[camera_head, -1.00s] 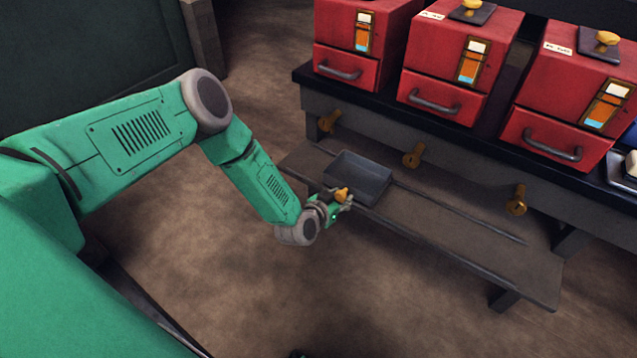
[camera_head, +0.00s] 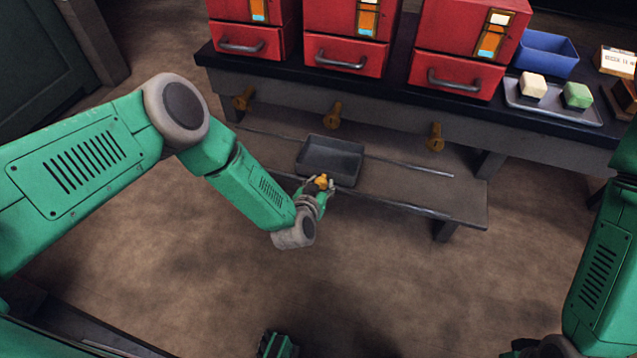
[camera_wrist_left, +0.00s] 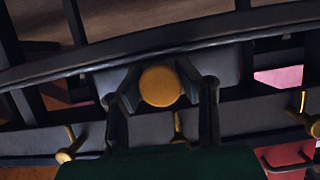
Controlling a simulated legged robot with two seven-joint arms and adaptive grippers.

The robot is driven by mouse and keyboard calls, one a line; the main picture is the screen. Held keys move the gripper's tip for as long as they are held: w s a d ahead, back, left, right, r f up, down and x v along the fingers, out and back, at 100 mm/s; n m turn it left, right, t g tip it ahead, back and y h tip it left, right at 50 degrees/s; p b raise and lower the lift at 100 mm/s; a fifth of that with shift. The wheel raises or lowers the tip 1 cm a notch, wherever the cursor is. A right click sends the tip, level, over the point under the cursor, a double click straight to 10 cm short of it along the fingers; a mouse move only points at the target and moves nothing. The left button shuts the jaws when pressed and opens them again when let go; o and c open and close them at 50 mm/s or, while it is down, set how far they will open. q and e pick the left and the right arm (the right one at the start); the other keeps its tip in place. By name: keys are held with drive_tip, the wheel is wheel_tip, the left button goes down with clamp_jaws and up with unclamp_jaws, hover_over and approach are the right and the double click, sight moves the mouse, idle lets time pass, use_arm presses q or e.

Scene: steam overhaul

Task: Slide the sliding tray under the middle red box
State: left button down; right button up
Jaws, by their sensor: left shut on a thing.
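The sliding tray (camera_head: 330,160) is a shallow dark grey tray on the rails of a low bench. It lies below the middle red box (camera_head: 345,52), about in line with the middle brass spout (camera_head: 334,114). My left gripper (camera_head: 319,186) is at the tray's front edge, shut on its round brass knob (camera_head: 321,181). In the left wrist view the knob (camera_wrist_left: 161,86) sits between the two dark fingers of my left gripper (camera_wrist_left: 161,98). Part of my right arm shows at the right edge of the head view; I cannot make out its gripper.
A left red box (camera_head: 250,38) and a right red box (camera_head: 460,70) flank the middle one, with brass spouts below them. The low bench (camera_head: 440,195) has bare room right of the tray. A blue bin (camera_head: 545,52) and a plate with blocks (camera_head: 553,106) stand at right.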

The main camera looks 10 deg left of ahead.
use_arm(q)
drive_tip(key=c, duration=1.1)
unclamp_jaws()
drive_tip(key=shift+s, duration=0.1)
drive_tip(key=v, duration=1.1)
drive_tip(key=shift+s+r, duration=0.15)
drive_tip(key=shift+s, duration=0.25)
drive_tip(key=s+a+r+g+p, duration=0.3)
drive_tip(key=s+a+g, duration=0.1)
drive_tip(key=s, duration=0.5)
drive_tip(key=s+a+r+g+p, duration=0.4)
drive_tip(key=s+a, duration=0.2)
drive_tip(key=s, duration=0.3)
drive_tip(key=s+a+r+g+y+p, duration=0.1)
drive_tip(key=s+a+r+g+p, duration=0.3)
drive_tip(key=s, duration=0.4)
drive_tip(key=shift+s+a+r+g, duration=0.25)
drive_tip(key=shift+s+a+g, duration=0.15)
drive_tip(key=shift+a, duration=0.15)
